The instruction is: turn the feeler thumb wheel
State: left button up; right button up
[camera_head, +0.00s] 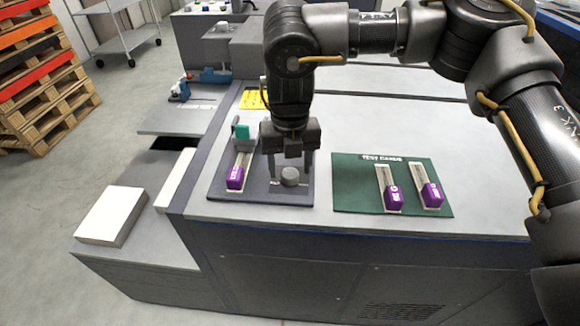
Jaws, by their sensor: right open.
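The feeler thumb wheel (290,177) appears as a small grey round knob on a dark plate (270,195) on top of the machine. My right gripper (288,163) points straight down over it, with its fingers open. The fingertips sit just above or around the wheel; I cannot tell whether they touch it. On the same plate, left of the gripper, a light card strip lies with a purple block (235,178) at its near end and a green piece (241,132) at its far end. My left gripper is not in view.
A green mat (345,185) labelled "TEST CARDS" lies to the right with two strips bearing purple blocks (393,200). A white paper stack (111,215) lies on the lower left ledge. A yellow label (253,100) is behind the plate. Pallets (40,85) stand far left.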

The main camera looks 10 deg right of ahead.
aim_at(290, 173)
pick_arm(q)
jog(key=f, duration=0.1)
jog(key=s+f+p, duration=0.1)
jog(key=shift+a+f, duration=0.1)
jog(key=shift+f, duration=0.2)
pick_arm(e)
notch_tip(290, 173, up, 10)
jog(key=shift+f, duration=0.2)
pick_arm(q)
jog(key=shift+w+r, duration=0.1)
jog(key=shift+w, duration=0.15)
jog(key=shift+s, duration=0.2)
